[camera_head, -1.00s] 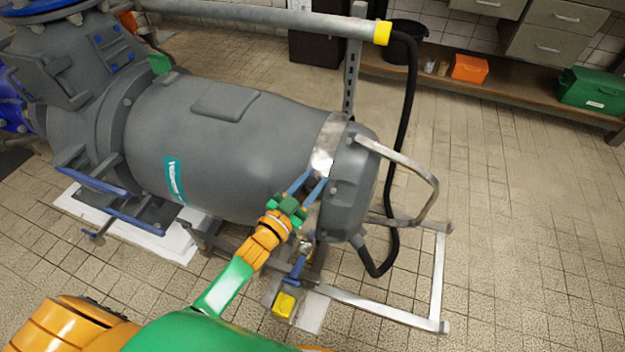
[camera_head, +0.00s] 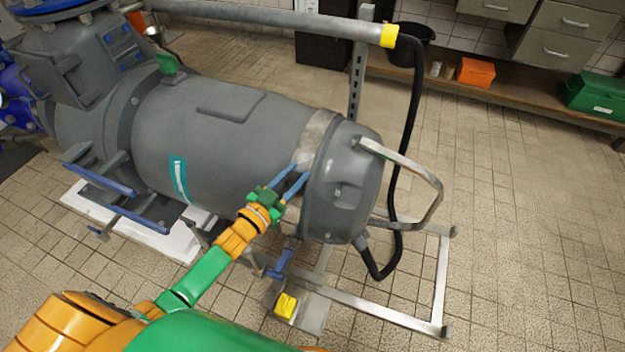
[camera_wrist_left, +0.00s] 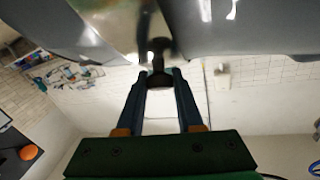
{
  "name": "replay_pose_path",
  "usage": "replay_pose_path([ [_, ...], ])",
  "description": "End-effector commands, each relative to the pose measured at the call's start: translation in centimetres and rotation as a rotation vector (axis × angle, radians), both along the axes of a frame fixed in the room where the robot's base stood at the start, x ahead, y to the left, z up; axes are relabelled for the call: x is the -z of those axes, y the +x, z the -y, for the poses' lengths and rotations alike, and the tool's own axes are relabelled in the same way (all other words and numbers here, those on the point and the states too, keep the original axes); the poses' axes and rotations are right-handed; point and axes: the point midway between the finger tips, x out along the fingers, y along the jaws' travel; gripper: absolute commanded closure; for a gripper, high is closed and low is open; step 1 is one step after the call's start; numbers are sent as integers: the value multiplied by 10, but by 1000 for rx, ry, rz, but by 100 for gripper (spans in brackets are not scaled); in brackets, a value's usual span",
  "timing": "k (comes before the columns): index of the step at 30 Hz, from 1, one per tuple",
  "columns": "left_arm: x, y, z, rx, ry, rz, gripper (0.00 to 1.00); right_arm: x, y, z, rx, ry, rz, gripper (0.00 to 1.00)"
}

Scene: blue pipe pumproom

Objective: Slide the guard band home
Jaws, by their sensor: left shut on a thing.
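The guard band (camera_head: 315,136) is a thin silvery strip around the grey motor housing (camera_head: 225,135), just left of the domed end cover (camera_head: 350,190). My left gripper (camera_head: 299,174) reaches up from below on its green and orange arm, its blue fingers at the band's lower near side. In the left wrist view the fingers (camera_wrist_left: 160,78) are shut on a small dark knob (camera_wrist_left: 158,62) just under the shiny band (camera_wrist_left: 112,22). The band's far side and underside are hidden. My right gripper is in neither view.
A bent metal handle (camera_head: 425,180) and a black hose (camera_head: 403,160) stand right of the end cover. A metal floor frame (camera_head: 385,312) runs below. A shelf with an orange box (camera_head: 476,72) and green case (camera_head: 596,95) is behind. The tiled floor at right is clear.

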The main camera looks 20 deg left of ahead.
Motion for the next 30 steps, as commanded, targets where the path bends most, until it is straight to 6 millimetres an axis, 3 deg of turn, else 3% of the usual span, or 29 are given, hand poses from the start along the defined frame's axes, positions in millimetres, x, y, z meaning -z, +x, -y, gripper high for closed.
replay_pose_path([
  [3,1,0,-12,-2,1,-3,100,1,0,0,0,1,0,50],
  [12,0,1,-14,-4,0,-1,100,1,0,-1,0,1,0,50],
  [13,0,1,-14,-4,0,-1,56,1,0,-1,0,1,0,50],
  [15,0,1,-14,-3,0,-1,37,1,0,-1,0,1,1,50],
  [16,0,1,-14,-3,0,-1,34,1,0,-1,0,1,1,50],
  [25,0,-2,-13,-1,0,-2,34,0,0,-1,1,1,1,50],
  [30,-1,-34,-22,-2,1,-7,34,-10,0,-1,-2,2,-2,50],
])
